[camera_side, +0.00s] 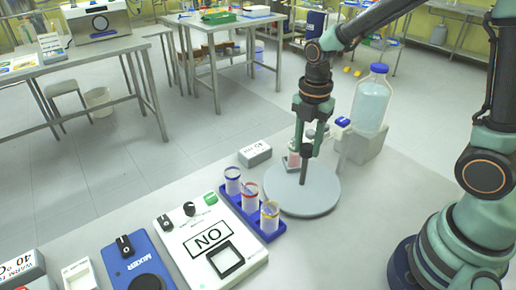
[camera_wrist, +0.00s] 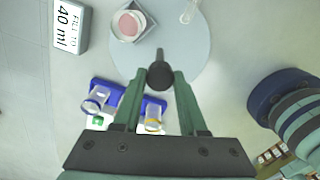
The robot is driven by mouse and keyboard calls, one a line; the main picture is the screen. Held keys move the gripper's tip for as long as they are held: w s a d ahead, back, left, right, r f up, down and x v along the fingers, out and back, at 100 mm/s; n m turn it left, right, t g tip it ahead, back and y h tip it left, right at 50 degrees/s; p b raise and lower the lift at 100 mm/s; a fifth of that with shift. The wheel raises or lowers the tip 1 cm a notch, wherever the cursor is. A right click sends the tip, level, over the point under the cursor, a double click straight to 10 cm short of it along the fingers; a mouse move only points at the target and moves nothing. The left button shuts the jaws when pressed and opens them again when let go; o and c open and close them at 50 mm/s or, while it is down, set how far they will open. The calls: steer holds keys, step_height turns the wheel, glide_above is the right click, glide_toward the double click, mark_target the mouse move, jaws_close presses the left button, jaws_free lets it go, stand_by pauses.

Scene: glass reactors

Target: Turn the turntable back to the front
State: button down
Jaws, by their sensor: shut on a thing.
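The turntable (camera_side: 320,201) is a round light-grey disc on the bench; it also shows in the wrist view (camera_wrist: 192,50). A dark upright peg (camera_side: 304,172) stands on it, seen from above in the wrist view (camera_wrist: 160,74). My gripper (camera_side: 307,150) is shut on the upper part of this peg, with a green finger on each side of it. A small glass beaker with pink content (camera_wrist: 130,22) stands on the disc near its far left edge. Another clear glass piece (camera_wrist: 190,11) shows partly at the top of the wrist view.
A blue rack (camera_side: 268,234) with three colour-ringed tubes stands close left of the disc. A "40 ml" block (camera_side: 255,154) lies behind it. A blue-capped bottle (camera_side: 372,98) on a grey block stands behind right.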

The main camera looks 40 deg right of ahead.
steer(key=shift+a+n, duration=0.1)
steer(key=shift+n, duration=2.7)
steer(key=shift+c, duration=2.2)
jaws_free()
step_height(320, 180, up, 12)
steer(key=shift+r, duration=0.1)
